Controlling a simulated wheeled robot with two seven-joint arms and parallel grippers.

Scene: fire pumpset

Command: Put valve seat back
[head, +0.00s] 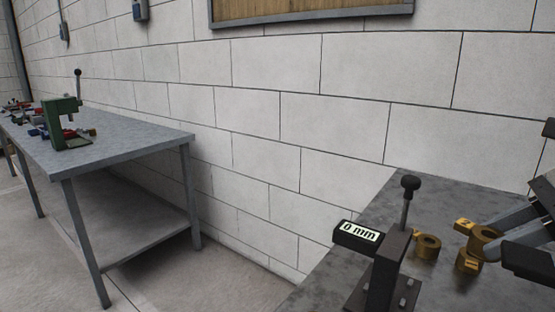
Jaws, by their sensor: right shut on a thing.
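My right gripper (502,236) comes in from the right edge, low over the near bench. It is shut on a brass ring-shaped valve seat (484,243) with a flat tag (464,225) on its left side. Another brass piece (468,263) shows just below the held one; whether they touch is unclear. A second brass ring (428,246) sits on the bench to the left. My left gripper is not in view.
The near grey bench top (392,205) is bare behind the gauge. A second bench (130,137) stands at the left along the block wall, with a green press (64,125) and several small coloured parts. Open floor lies between the benches.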

